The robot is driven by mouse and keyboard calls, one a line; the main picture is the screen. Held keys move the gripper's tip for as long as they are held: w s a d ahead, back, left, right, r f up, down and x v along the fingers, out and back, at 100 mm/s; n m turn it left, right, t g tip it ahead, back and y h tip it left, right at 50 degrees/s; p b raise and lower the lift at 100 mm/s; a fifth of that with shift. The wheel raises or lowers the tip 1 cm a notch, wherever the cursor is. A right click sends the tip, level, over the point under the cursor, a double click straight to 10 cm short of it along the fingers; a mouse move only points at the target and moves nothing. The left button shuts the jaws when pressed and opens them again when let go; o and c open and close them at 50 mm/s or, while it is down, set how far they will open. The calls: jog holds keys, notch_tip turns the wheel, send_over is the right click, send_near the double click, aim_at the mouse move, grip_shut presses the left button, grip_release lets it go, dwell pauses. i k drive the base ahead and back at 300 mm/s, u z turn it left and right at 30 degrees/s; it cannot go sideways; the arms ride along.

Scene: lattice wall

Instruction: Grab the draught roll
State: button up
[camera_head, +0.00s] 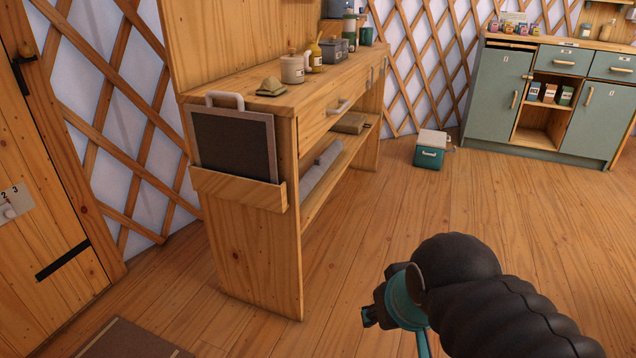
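A long grey roll (322,166), which looks like the draught roll, lies along the lower shelf (316,208) of the wooden bench. Its near part is partly hidden by the bench's end panel. My gripper (370,315) is low in the picture, right of the bench and well apart from the roll. It points away to the left, and its fingers are small and mostly hidden by my arm, so I cannot tell whether it is open. Nothing shows in it.
A dark board with a handle (234,143) sits in a holder on the bench's end. A green-and-white box (430,149) stands on the floor beyond. Green cabinets (497,92) are at the back right. A door (40,215) is at left; the middle floor is clear.

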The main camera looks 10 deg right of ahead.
aim_at(307, 182)
jog(key=k, duration=0.75)
jog(key=z, duration=1)
jog(key=i, duration=2.25)
jog(key=u, duration=1.3)
jog(key=i, duration=0.5)
jog(key=u, duration=0.45)
